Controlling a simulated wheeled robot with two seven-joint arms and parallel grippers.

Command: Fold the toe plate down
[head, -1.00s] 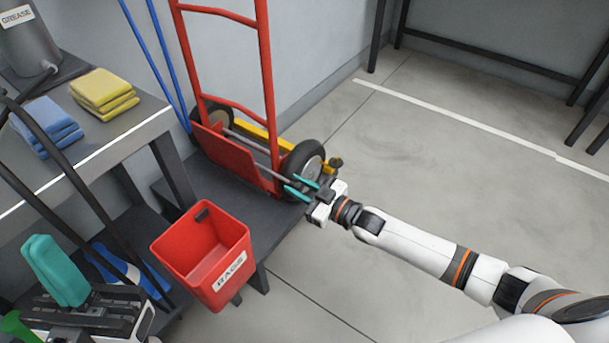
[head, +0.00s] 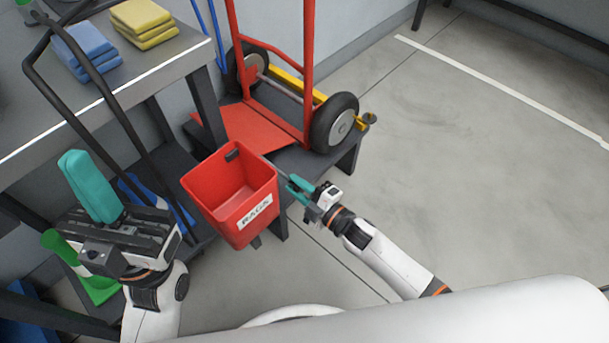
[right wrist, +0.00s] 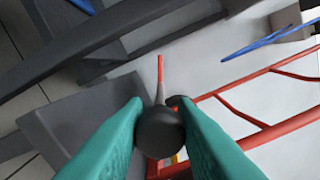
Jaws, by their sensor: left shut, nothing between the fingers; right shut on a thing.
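The red hand truck (head: 308,75) stands on a dark low platform. Its red toe plate (head: 255,125) reaches out from the foot of the frame, low and nearly flat over the platform; I cannot tell whether it touches. The red bucket hides part of its near edge. My right gripper (head: 297,187) is just right of the bucket, shut on a dark round knob (right wrist: 160,132). A thin grey rod (right wrist: 160,90), red at its far end, runs from the knob. My left gripper (head: 90,185) is shut and empty at the lower left, away from the hand truck.
The red RAGS bucket (head: 225,200) stands close left of my right gripper. A bench (head: 165,75) with blue cloths (head: 85,52) and yellow cloths (head: 143,22) is at upper left. Black bars (head: 85,95) rise behind my left gripper. The floor (head: 450,170) at right is clear.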

